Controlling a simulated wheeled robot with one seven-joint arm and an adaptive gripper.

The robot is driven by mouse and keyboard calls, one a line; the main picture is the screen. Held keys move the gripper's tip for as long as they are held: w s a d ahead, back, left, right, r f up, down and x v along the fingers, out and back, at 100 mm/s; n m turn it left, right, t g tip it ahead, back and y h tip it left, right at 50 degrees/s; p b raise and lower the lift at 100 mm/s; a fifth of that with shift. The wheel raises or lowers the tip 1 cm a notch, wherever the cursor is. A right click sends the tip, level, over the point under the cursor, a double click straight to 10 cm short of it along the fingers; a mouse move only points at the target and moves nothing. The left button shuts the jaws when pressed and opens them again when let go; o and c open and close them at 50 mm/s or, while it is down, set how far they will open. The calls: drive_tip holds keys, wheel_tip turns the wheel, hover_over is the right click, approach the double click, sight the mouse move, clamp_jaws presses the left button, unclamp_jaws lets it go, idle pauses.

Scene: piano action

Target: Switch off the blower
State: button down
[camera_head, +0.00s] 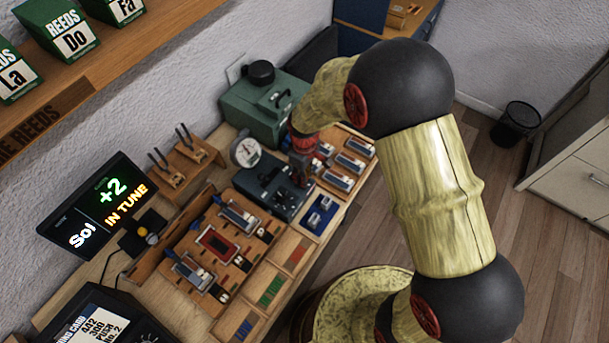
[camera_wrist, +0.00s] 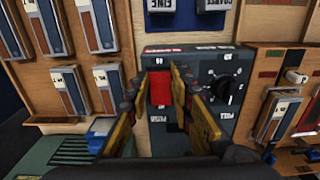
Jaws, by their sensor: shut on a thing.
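A dark blue-grey control box (camera_head: 262,192) stands on the bench in the head view, and its face (camera_wrist: 208,65) fills the middle of the wrist view. A red rocker switch (camera_wrist: 160,88) sits on that face, with small lettering around it that I cannot read. My gripper (camera_wrist: 158,92) has one finger on each side of the red switch and is shut on it. In the head view my gripper (camera_head: 300,172) points down at the box's far end, and the switch is hidden there. A green machine (camera_head: 265,108) stands behind the box.
A black dial (camera_wrist: 226,88) is close to my right finger. A round gauge (camera_head: 245,151) stands beside the box. Trays with several reed parts (camera_head: 218,245) cover the near bench. A tuner display (camera_head: 97,206) stands at the left.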

drive_tip(key=shift+w+a+r+g+h+p, duration=0.15)
drive_tip(key=shift+g+h+p, duration=0.2)
drive_tip(key=shift+p, duration=0.3)
drive_tip(key=shift+w+a+g+h+p, duration=0.2)
drive_tip(key=shift+g+h+p, duration=0.35)
drive_tip(key=shift+h, duration=0.3)
drive_tip(key=c, duration=1.6)
unclamp_jaws()
drive_tip(key=shift+o, duration=0.2)
drive_tip(key=v, duration=1.2)
